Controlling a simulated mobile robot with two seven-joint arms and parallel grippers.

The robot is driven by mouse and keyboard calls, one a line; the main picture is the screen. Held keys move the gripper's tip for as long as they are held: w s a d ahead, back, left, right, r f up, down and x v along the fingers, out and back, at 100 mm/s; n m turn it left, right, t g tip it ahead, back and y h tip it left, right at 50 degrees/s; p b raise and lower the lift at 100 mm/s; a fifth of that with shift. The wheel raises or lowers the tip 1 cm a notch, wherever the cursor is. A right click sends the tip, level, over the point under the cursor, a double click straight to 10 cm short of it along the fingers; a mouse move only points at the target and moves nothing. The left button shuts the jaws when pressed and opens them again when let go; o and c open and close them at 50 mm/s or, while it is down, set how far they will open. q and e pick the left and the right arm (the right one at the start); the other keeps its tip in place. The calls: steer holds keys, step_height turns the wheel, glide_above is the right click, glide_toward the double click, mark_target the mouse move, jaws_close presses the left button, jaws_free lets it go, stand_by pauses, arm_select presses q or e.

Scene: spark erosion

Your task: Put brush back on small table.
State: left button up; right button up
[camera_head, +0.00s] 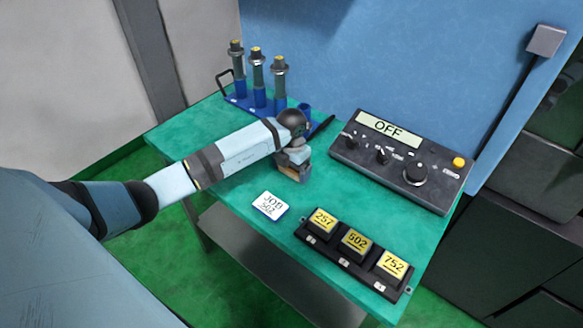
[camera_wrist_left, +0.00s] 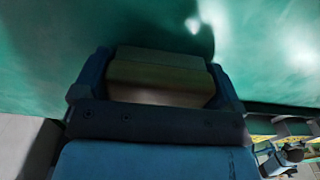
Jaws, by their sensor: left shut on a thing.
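The small table (camera_head: 235,185) has a green top and fills the middle of the head view. My left gripper (camera_head: 292,162) points down over the middle of this table. It is shut on the brush (camera_head: 287,174), of which a brown, block-like part shows below the fingers. In the left wrist view the brush (camera_wrist_left: 160,77) lies across between the two fingers (camera_wrist_left: 158,88), with the green top beyond it. I cannot tell whether the brush touches the table. My right gripper is not in view.
A control box (camera_head: 400,160) reading OFF stands right of the gripper. A blue rack (camera_head: 258,105) with three upright tools is behind it. A JOB 502 card (camera_head: 270,205) and a black tray (camera_head: 345,270) with three numbered blocks lie nearer. Bare green surface surrounds the card.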

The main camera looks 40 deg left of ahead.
arm_select(q)
steer(key=shift+f, duration=0.15)
steer(key=o, duration=0.7)
steer(key=shift+c, duration=0.2)
steer(key=shift+r, duration=0.25)
step_height(320, 180, up, 12)
steer(key=shift+b, duration=0.4)
steer(key=shift+f, duration=0.1)
